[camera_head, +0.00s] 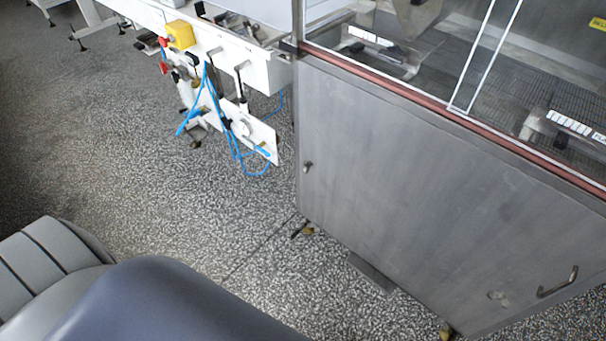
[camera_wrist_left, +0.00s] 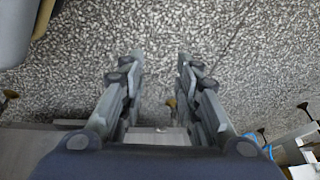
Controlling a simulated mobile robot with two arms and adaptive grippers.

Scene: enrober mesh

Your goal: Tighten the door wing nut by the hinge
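A grey metal cabinet door (camera_head: 420,190) fills the right of the head view. A small knob-like fastener (camera_head: 307,167) sits near its left edge. A second small fastener (camera_head: 497,297) sits at its lower right, beside a bar handle (camera_head: 558,282). The hinge is not clearly visible, and I cannot tell which fastener is by it. My left gripper (camera_wrist_left: 158,62) is open and empty in the left wrist view, its fingers spread over the speckled floor. It is not seen in the head view. My right gripper is in neither view.
A white machine frame (camera_head: 258,70) with blue hoses (camera_head: 235,145) and a yellow box (camera_head: 181,34) stands left of the cabinet. Clear guard panels (camera_head: 480,50) rise above the door. The speckled floor (camera_head: 120,150) is open at the left. A cabinet foot (camera_head: 308,230) protrudes below.

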